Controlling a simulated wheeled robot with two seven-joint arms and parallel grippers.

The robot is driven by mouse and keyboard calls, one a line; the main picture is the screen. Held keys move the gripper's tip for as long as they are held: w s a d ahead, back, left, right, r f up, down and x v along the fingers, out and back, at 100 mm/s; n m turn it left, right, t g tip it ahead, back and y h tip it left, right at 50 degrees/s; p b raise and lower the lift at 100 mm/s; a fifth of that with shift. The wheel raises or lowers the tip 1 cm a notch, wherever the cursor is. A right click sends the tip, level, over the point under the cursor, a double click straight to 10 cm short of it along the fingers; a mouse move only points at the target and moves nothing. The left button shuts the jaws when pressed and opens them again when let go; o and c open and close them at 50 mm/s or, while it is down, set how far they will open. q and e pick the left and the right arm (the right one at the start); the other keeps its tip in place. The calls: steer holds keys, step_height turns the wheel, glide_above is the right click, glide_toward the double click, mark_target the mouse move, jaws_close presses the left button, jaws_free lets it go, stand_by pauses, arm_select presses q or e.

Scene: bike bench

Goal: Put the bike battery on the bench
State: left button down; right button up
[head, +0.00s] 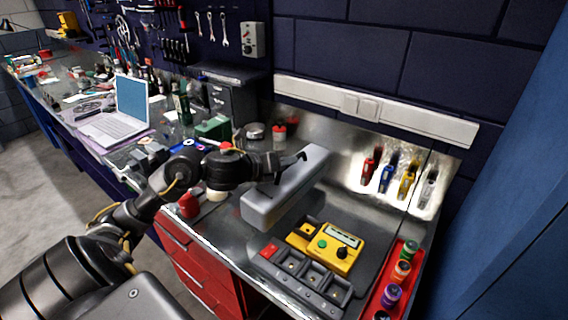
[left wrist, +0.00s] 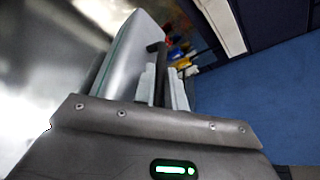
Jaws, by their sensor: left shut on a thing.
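The bike battery is a long grey box (head: 272,205) over the metal bench (head: 225,229), lying lengthwise away from me. My left gripper (head: 297,162) is shut on it from above, near its middle. In the left wrist view the battery's grey side (left wrist: 133,58) stands beside the fingers (left wrist: 160,78). The gripper and wrist hide part of the battery's top and left side. I cannot tell whether its underside touches the bench or hangs just above it. My right gripper is in neither view.
A yellow device (head: 338,248) and a dark tray with square pockets (head: 305,277) sit just in front of the battery. A red tray of colored rolls (head: 396,280) is at the right. Colored tools (head: 387,178) stand by the back wall. A laptop (head: 117,122) and clutter fill the left.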

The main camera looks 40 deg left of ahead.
mark_target(286, 173)
arm_select(q)
steer(key=shift+w+a+f, duration=0.45)
steer(key=shift+w+f, duration=0.05)
steer(key=shift+w, duration=0.25)
steer(key=shift+w+a+f, duration=0.1)
steer(key=shift+w+f, duration=0.05)
steer(key=shift+f, duration=1.65)
steer(key=c, duration=1.8)
jaws_free()
steer(key=shift+f, duration=0.5)
steer(key=o, duration=0.3)
steer(key=shift+s+r, duration=0.2)
steer(key=shift+o, duration=0.2)
